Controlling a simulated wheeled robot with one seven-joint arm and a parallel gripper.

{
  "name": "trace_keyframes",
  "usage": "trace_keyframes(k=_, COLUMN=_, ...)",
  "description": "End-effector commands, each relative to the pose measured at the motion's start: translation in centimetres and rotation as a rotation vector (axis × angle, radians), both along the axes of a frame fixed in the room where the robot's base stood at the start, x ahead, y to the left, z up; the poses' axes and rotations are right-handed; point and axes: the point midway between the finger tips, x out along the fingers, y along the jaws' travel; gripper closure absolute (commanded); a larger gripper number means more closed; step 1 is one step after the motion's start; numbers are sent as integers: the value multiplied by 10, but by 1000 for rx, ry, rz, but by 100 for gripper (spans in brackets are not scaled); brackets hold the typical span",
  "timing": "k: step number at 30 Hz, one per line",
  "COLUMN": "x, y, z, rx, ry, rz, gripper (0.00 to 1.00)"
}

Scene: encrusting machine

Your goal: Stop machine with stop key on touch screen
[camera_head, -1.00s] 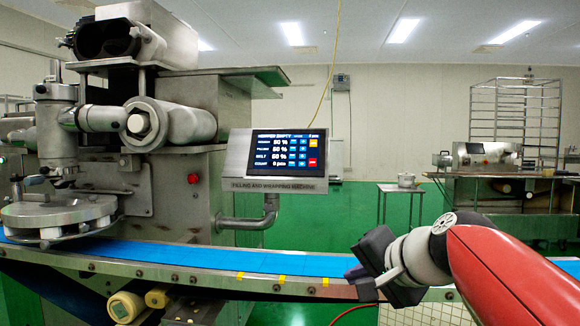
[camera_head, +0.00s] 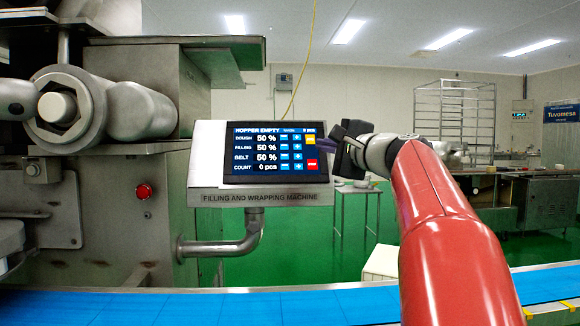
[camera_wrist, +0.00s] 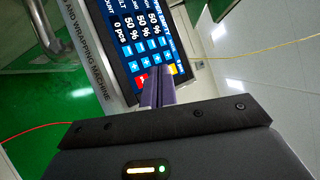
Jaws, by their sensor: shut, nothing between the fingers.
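The touch screen (camera_head: 258,172) is lit and reads "HOPPER EMPTY", with rows for dough, filling, belt and count. At its right edge are a yellow key (camera_head: 310,139) and, below it, a red key (camera_head: 311,165) whose lettering is too small to read. My gripper (camera_head: 318,149) is shut and empty, its purple fingers pointing at the screen's right edge between these keys. In the wrist view the fingertips (camera_wrist: 158,82) lie between the red key (camera_wrist: 143,78) and the yellow key (camera_wrist: 173,69). I cannot tell if they touch the screen.
The screen housing (camera_head: 205,170) stands on a bent pipe beside the machine (camera_head: 130,230). A round red button (camera_head: 144,191) sits on the machine's side. A blue conveyor belt (camera_head: 250,305) runs along the front. A small table (camera_head: 345,215) stands behind.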

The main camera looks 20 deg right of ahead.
Motion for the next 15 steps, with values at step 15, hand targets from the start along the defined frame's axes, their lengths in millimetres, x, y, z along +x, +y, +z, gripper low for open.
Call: trace_keyframes(k=15, x=3, y=-6, z=6, rx=22, ry=-20, rz=-4, gripper=100)
